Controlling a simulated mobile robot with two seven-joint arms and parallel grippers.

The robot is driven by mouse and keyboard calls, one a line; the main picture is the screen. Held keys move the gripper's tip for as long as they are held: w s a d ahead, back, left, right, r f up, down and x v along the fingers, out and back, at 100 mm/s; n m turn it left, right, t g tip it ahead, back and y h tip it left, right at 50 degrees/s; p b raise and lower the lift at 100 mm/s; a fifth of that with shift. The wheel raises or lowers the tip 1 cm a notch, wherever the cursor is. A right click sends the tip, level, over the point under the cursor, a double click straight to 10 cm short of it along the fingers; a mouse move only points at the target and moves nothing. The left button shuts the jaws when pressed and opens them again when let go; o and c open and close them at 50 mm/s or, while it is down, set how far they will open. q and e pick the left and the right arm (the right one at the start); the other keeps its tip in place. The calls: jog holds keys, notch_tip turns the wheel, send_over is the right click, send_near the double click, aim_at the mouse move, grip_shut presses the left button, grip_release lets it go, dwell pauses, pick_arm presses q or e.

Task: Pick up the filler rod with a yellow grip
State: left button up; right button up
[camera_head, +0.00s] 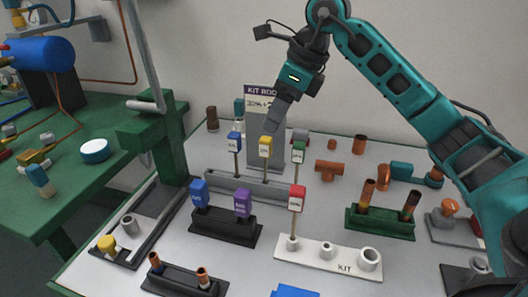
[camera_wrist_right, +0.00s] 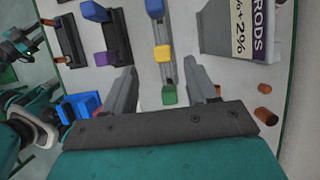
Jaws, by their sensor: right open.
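The filler rod with a yellow grip (camera_head: 266,147) stands upright in a grey rack (camera_head: 222,181), between a blue-gripped rod (camera_head: 235,141) and a green-gripped rod (camera_head: 298,152). Its yellow grip also shows in the right wrist view (camera_wrist_right: 163,53), with the green grip (camera_wrist_right: 168,95) nearer to me. My right gripper (camera_head: 276,122) is open and empty, above and close to the yellow grip in the head view. In the wrist view its fingers (camera_wrist_right: 163,82) stand apart on either side of the green grip's line of sight. I do not make out my left gripper.
A sign block (camera_head: 264,150) stands behind the rack. In front are a black rack (camera_head: 225,226) with blue and purple grips, and a white KIT holder (camera_head: 327,260) with a red-gripped rod (camera_head: 297,198). A green holder (camera_head: 380,220) and copper fittings (camera_head: 328,170) lie right.

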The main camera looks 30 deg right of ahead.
aim_at(267, 139)
jog(key=x, duration=0.6)
jog(key=b+x, duration=0.1)
jog(key=x, duration=0.1)
jog(key=shift+s+d+f, duration=0.1)
jog(key=shift+d+f, duration=0.15)
jog(key=shift+d, duration=0.05)
jog(key=c, duration=0.9)
